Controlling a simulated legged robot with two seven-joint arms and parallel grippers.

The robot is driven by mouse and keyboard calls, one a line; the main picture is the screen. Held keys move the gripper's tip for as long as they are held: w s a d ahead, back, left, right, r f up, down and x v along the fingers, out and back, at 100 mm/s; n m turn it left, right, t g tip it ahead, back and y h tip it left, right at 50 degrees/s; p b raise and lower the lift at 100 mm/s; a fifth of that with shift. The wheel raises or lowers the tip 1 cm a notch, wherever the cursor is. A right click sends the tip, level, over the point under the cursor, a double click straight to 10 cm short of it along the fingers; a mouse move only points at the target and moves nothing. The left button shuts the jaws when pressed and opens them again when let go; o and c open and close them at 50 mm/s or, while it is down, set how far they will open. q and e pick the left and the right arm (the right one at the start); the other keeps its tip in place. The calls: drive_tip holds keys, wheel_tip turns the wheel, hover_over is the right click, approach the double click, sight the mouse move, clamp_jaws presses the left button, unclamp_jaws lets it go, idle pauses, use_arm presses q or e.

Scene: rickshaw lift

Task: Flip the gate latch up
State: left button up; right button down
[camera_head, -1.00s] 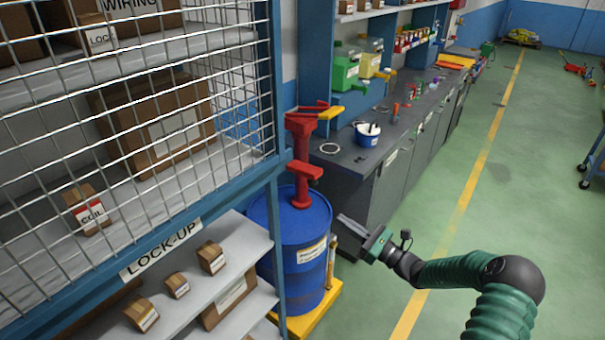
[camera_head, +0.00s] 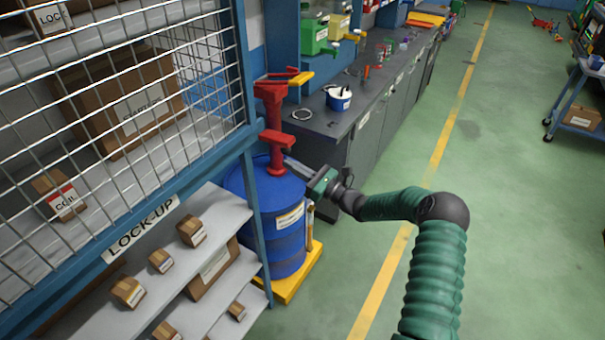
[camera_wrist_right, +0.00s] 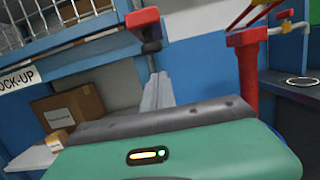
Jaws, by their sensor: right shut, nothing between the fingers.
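I cannot make out a gate latch in either view. The wire mesh cage (camera_head: 105,120) marked LOCK-UP fills the left of the head view, with a blue corner post (camera_head: 257,215). My right gripper (camera_head: 291,163) is shut and empty. Its fingers point left, near the red hand pump (camera_head: 270,115) on the blue drum (camera_head: 268,205). My left gripper is not in view.
The drum stands on a yellow base (camera_head: 292,280) beside the shelves. A dark workbench (camera_head: 345,125) with a white-and-blue bucket (camera_head: 338,99) lies behind. Cardboard boxes fill the shelves. The green floor (camera_head: 500,220) on the right is clear, with a trolley (camera_head: 580,105) farther off.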

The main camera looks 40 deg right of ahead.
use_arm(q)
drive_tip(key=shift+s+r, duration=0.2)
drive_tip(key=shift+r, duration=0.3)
use_arm(e)
wheel_tip(320, 180, up, 2)
drive_tip(key=shift+s+r, duration=0.15)
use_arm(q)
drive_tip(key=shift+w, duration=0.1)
